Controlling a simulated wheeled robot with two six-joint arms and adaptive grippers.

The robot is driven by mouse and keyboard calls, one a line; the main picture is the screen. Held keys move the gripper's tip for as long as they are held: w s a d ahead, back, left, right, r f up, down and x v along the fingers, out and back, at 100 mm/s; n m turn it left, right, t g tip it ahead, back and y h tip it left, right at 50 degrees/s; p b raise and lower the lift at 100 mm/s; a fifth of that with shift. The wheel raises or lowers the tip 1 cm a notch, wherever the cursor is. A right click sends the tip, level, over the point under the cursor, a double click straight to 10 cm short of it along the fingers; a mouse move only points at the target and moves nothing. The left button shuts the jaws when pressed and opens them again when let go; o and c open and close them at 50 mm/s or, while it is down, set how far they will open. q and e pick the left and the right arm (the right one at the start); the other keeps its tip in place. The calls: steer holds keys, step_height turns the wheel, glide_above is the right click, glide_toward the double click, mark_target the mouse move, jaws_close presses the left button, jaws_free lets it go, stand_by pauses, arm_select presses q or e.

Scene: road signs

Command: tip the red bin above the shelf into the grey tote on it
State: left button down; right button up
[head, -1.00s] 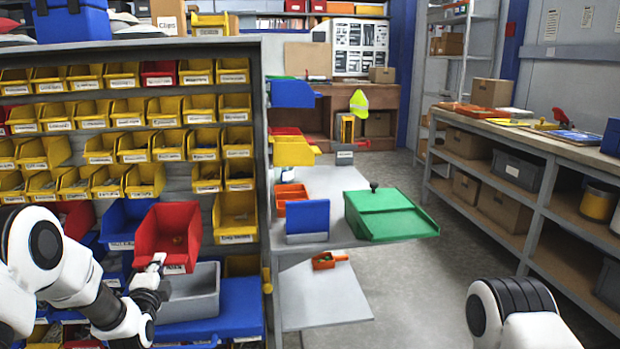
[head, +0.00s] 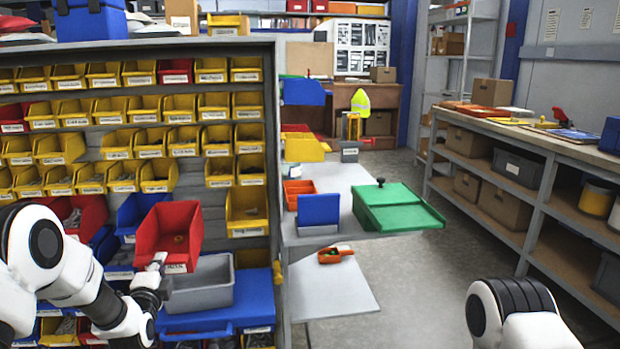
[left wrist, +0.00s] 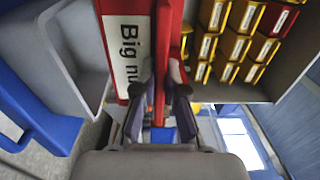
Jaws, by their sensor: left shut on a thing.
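The red bin (head: 168,235) is held in front of the rack, roughly upright and slightly tilted. Contents are hard to make out. My left gripper (head: 158,264) is shut on its front edge below the label; in the left wrist view the fingers (left wrist: 160,100) close on a red rib of the bin (left wrist: 168,30), beside a label reading "Big nu". The grey tote (head: 212,297) stands on the blue shelf (head: 250,312), just below and right of the bin, and looks empty. It also shows in the left wrist view (left wrist: 70,60). My right gripper is out of view.
The rack (head: 262,60) holds rows of yellow bins, with a few red and blue ones. A grey table (head: 335,285) with a green lidded box (head: 395,208) stands right of it. The aisle floor (head: 420,280) is clear. A long workbench (head: 560,145) lines the right.

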arm_select(q)
steer(key=shift+d+r, duration=0.15)
steer(key=shift+d, duration=0.25)
steer(key=s+d+f+m+h, duration=0.2)
steer(key=s+d+h, duration=0.1)
steer(key=s+d, duration=0.35)
steer(key=s+d+f+m+h, duration=0.2)
steer(key=s+d+f+h, duration=0.1)
steer(key=s+d, duration=0.35)
steer(key=r+y+p, duration=0.1)
steer(key=p, duration=0.3)
steer(key=s+d+r+n+y+p, duration=0.1)
steer(key=r+p, duration=0.1)
steer(key=p, duration=0.2)
steer(key=d+r+n+y+p, duration=0.1)
steer(key=p, duration=0.4)
steer(key=shift+s+d+r, duration=0.25)
steer(key=shift+s+r, duration=0.1)
steer(key=shift+f, duration=0.15)
